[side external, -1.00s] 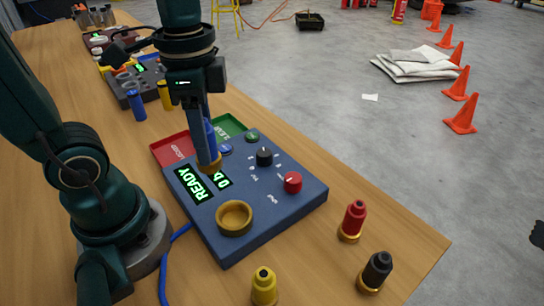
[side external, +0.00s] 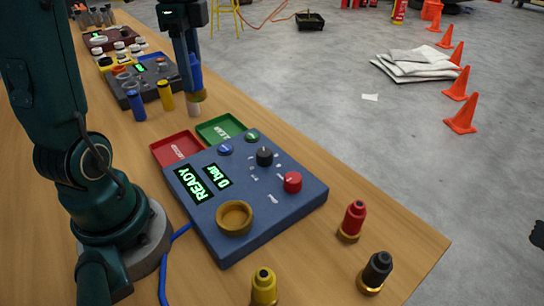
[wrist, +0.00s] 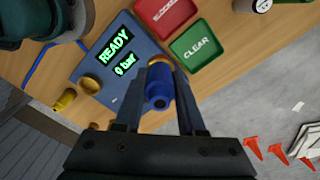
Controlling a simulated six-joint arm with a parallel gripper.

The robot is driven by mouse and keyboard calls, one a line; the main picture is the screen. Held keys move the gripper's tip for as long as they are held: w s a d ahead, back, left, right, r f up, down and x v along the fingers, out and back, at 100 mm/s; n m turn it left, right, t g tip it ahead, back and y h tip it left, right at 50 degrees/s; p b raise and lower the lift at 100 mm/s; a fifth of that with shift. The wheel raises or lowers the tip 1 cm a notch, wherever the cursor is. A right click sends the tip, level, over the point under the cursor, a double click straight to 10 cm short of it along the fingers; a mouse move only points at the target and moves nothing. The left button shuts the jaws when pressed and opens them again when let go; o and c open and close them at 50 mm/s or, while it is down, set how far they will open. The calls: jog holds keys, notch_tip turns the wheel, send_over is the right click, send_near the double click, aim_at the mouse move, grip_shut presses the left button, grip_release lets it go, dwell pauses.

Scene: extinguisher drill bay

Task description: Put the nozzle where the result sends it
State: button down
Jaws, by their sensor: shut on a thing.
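My gripper (side external: 196,97) is shut on a blue nozzle with a brass collar (side external: 195,70). It holds the nozzle in the air, beyond the far end of the blue test panel (side external: 255,205). The wrist view shows the blue nozzle (wrist: 160,88) between the fingers. The panel's display (side external: 203,183) reads READY and 0 bar. Its brass socket (side external: 235,205) is empty. A red tray (side external: 165,143) with a label too small to read and a green tray (side external: 235,122) marked CLEAR in the wrist view (wrist: 199,45) adjoin the panel; both look empty.
Red (side external: 354,218), black (side external: 377,268) and yellow (side external: 264,285) nozzles stand near the panel's close end. Blue (side external: 136,106) and yellow (side external: 165,96) cylinders stand by a darker panel (side external: 120,90) farther off. A pale cylinder (side external: 193,110) shows below my gripper. The table's right edge is open.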

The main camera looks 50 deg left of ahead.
jog(key=s+a+f+n, duration=0.3)
jog(key=a+f, duration=0.1)
jog(key=a, duration=0.7)
jog(key=w+d+f, duration=0.1)
jog(key=w+f, duration=0.1)
jog(key=w, duration=0.1)
jog(key=w+d+f, duration=0.2)
jog(key=w+f, duration=0.1)
jog(key=w+d+f, duration=0.2)
jog(key=w, duration=0.2)
jog(key=shift+w+f, duration=0.1)
jog(key=shift+f, duration=2.05)
jog(key=shift+f, duration=0.1)
jog(key=c, duration=0.5)
grip_release()
